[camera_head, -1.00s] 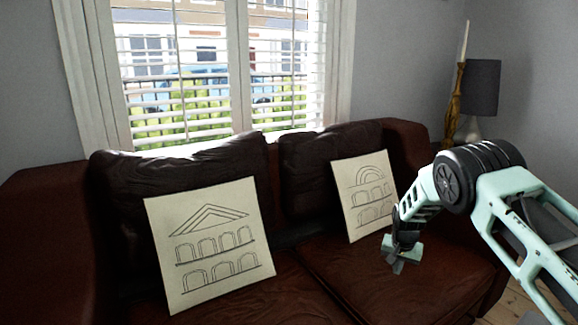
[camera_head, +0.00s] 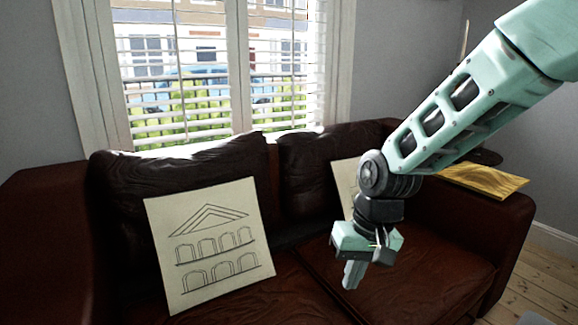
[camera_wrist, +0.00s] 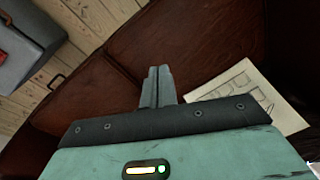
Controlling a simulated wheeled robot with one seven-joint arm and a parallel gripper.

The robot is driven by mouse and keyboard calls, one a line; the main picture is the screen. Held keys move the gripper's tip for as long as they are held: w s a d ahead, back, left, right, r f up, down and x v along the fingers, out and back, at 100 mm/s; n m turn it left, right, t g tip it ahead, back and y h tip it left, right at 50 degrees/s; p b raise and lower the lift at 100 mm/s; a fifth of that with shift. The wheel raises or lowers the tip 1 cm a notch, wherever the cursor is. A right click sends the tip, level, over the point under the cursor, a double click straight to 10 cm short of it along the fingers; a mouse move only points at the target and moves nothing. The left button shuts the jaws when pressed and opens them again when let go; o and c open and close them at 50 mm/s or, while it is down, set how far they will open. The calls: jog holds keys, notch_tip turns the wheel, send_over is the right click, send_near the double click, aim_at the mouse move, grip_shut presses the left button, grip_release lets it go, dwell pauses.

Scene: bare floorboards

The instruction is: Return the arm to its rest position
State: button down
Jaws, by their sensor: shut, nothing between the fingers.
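My gripper (camera_head: 350,284) is at the end of my teal arm in the head view, in front of the right half of the sofa. Its fingers point down and are together, with nothing between them. In the wrist view the closed fingers (camera_wrist: 158,80) show above the gripper body, over the dark red sofa seat. The gripper's height above the seat is hard to tell.
A brown leather sofa (camera_head: 420,272) fills the middle. A cushion with an arched-building drawing (camera_head: 210,243) leans at left. A second cushion (camera_head: 344,178) is mostly hidden by my arm; a yellow board (camera_head: 482,181) lies on the right armrest. Floorboards (camera_head: 545,275) show at right.

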jog(key=s+d+r+n+h, duration=0.1)
jog(key=s+r+n, duration=0.15)
jog(key=s, duration=0.85)
jog(key=s+d+r+n, duration=0.1)
jog(key=s+n, duration=0.2)
jog(key=s, duration=0.7)
notch_tip(320, 180, up, 20)
jog(key=s+p, duration=0.1)
jog(key=p, duration=1.8)
jog(key=shift+d+f, duration=0.2)
